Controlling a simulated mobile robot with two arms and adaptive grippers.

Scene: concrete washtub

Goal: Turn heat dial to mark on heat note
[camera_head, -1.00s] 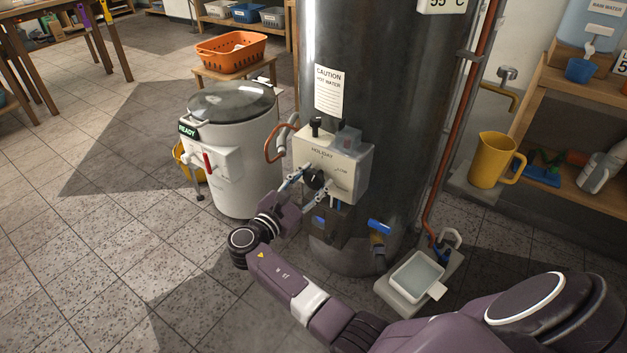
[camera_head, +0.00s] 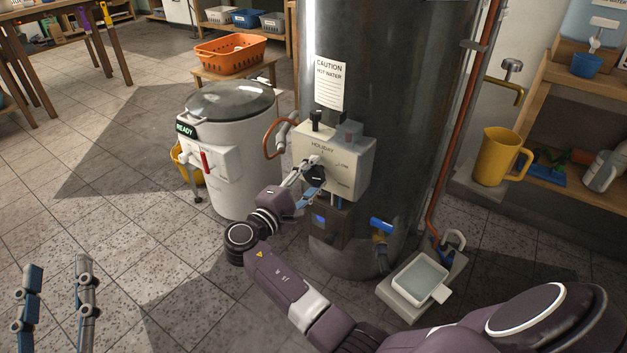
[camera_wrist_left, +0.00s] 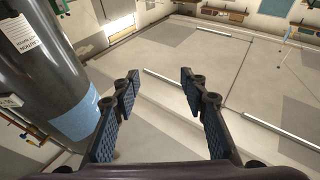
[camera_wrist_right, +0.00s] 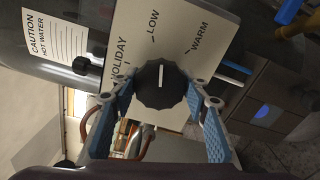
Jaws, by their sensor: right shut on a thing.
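The heat dial is a black scalloped knob (camera_head: 316,174) on a cream control box (camera_head: 352,160) on the dark tank. In the right wrist view the dial (camera_wrist_right: 155,92) carries a white pointer line, upright in the picture and aimed roughly at LOW. HOLIDAY lies to the left of LOW and WARM to the right. My right gripper (camera_wrist_right: 160,100) is shut on the dial, a finger on either side. My left gripper (camera_head: 58,268) is open and empty over the floor at lower left; it also shows in the left wrist view (camera_wrist_left: 160,80). I cannot identify a heat note.
A caution sheet (camera_head: 330,82) hangs on the tank (camera_head: 400,90) above the box. A white drum (camera_head: 240,155) marked READY stands left. A blue-handled tap (camera_head: 381,226) and a water tray (camera_head: 420,275) are below right. A yellow jug (camera_head: 494,158) stands further right.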

